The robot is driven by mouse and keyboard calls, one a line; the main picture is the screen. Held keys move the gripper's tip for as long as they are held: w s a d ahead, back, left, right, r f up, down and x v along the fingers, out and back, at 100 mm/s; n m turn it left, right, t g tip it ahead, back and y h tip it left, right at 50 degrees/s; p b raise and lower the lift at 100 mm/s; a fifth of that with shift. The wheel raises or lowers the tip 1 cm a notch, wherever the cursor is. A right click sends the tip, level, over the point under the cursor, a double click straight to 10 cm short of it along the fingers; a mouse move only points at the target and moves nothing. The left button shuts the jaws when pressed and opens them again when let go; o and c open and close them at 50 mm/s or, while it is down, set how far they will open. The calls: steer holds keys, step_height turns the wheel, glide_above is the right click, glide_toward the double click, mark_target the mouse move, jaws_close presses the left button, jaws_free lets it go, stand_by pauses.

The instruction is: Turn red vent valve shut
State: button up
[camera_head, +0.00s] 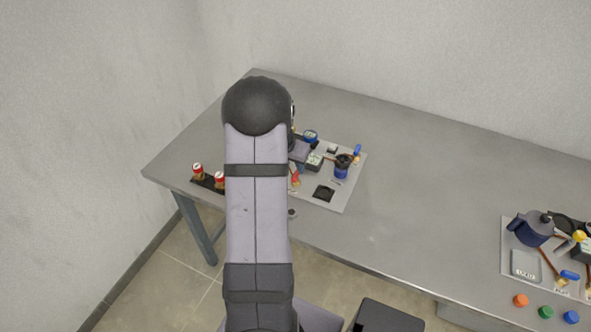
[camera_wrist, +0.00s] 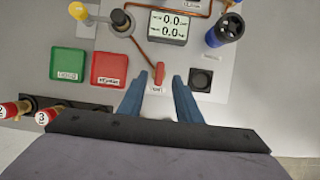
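The red vent valve (camera_wrist: 160,72) shows in the wrist view as a small red handle on the light grey panel (camera_wrist: 222,85). Its long side runs roughly up and down in the picture, and a white label sits just below it. My gripper (camera_wrist: 158,84) is open, with its two blue fingers on the left and right of the valve and a gap on each side. Nothing is held. I cannot tell how far the fingertips are above the panel.
Green (camera_wrist: 68,64) and red (camera_wrist: 108,69) square buttons lie left of the valve, and a black square (camera_wrist: 201,79) lies right. A display (camera_wrist: 168,27) and blue-black knob (camera_wrist: 225,30) stand beyond. Red-capped, numbered fittings (camera_wrist: 45,117) are at lower left. The table's middle (camera_head: 420,190) is clear.

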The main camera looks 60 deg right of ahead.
mark_target(296, 173)
steer(key=shift+p+x, duration=0.35)
steer(key=shift+x, duration=2.1)
jaws_close()
